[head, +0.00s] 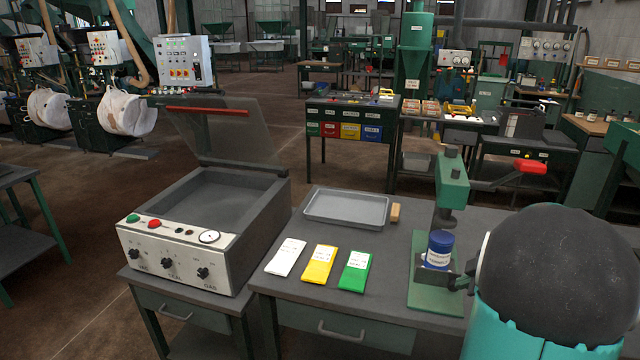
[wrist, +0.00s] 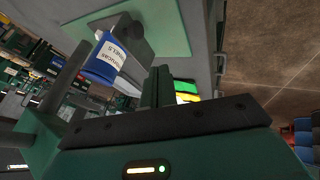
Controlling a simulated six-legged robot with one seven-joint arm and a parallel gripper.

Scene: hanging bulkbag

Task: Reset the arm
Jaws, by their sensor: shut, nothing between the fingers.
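My gripper (wrist: 157,85) shows in the wrist view with its dark fingers together and nothing between them. In the head view my arm fills the lower right, and the gripper is mostly hidden behind it, close to the right side of a green bench press (head: 451,185). A blue jar (head: 438,249) with a white label stands upright on the press base under its ram. The jar also shows in the wrist view (wrist: 103,62), left of the fingertips and apart from them.
The press's red-handled lever (head: 529,167) reaches right, close to my arm. The bench carries a grey tray (head: 346,208), a wooden block (head: 395,212) and white (head: 286,257), yellow (head: 319,264) and green (head: 355,272) packets. An open-lidded machine (head: 180,253) stands left.

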